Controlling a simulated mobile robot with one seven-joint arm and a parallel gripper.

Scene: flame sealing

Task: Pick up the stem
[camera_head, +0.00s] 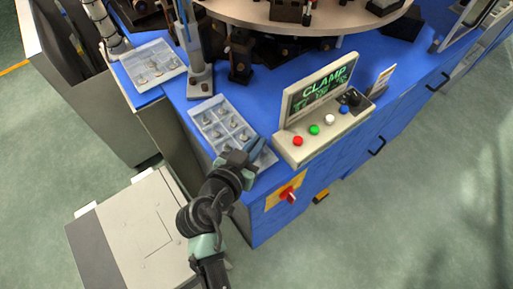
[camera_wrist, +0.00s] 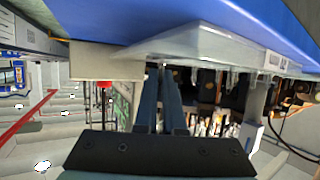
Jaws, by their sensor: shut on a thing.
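The stem cannot be made out apart from my gripper; the fingertips hide whatever is between them. My gripper (camera_head: 257,147) is over the near right end of a clear compartment tray (camera_head: 205,107) on the blue table. Several small metal and glass-like pieces sit in that tray's compartments. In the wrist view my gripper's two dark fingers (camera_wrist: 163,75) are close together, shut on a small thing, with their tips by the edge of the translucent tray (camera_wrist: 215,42).
A second clear tray (camera_head: 152,65) of small parts lies to the upper left. A control box (camera_head: 319,112) with a screen and coloured buttons stands right of my gripper. A grey post (camera_head: 200,78) rises behind the near tray. A round platform (camera_head: 310,14) is at the back.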

